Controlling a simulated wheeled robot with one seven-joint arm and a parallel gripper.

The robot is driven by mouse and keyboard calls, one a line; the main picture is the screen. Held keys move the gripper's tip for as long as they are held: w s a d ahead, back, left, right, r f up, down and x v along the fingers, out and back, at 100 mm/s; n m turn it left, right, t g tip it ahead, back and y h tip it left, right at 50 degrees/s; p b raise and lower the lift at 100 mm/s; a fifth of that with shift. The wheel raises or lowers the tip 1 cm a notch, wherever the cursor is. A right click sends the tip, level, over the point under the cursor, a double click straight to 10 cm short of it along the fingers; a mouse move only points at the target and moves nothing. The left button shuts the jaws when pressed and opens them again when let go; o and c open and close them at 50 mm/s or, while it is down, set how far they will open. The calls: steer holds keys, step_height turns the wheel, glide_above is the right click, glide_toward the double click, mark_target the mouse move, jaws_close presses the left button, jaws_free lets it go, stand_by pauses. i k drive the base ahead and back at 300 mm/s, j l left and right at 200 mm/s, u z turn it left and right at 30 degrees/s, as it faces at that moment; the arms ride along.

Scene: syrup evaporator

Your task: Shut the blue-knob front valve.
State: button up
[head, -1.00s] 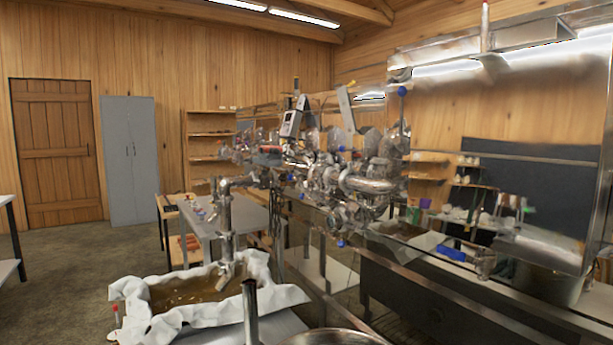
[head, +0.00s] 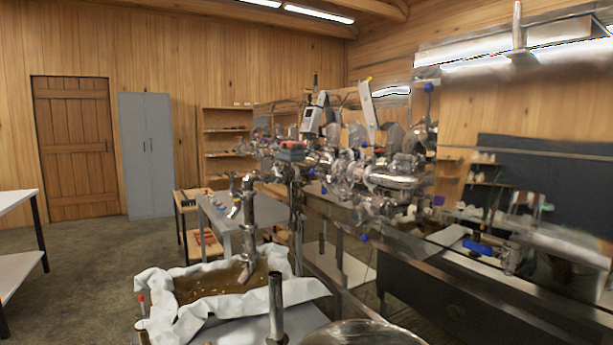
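A dense cluster of shiny metal pipes and valves (head: 400,178) runs along the side of the evaporator, right of centre in the head view. Several small blue knobs show on it. One blue knob (head: 428,88) is high on an upright rod at its right end. Another blue knob (head: 364,238) hangs low under the pipes, and a third blue knob (head: 367,147) sits near the middle. I cannot tell which is the front valve's, or whether that valve is open or shut. My gripper is not in view.
A cloth-lined pan (head: 155,285) of brown liquid stands in the near foreground under a downward metal pipe (head: 249,230). A grey table (head: 222,217) stands behind it. Floor (head: 100,275) is clear at left, with a white-topped table (head: 15,203) at the left edge.

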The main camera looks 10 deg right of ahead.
mark_target(332, 178)
steer(key=j+z, duration=0.15)
steer(key=j, duration=0.8)
steer(key=j+z, duration=0.2)
steer(key=j, duration=0.8)
steer(key=i+j+z, duration=0.1)
steer(key=j, duration=0.25)
steer(key=i+j+z, duration=0.1)
steer(key=j, duration=0.25)
steer(key=i+j, duration=0.25)
steer(key=i+j+z, duration=0.15)
steer(key=j, duration=0.3)
steer(key=i+j+z, duration=0.1)
steer(key=j, duration=0.25)
steer(key=i+j+z, duration=0.1)
steer(key=j, duration=0.25)
steer(key=i+j, duration=0.25)
steer(key=i+j+z, duration=0.1)
steer(key=j, duration=0.4)
steer(key=i+j, duration=0.3)
steer(key=i+j+z, duration=0.1)
steer(key=j, duration=0.35)
steer(key=i, duration=0.1)
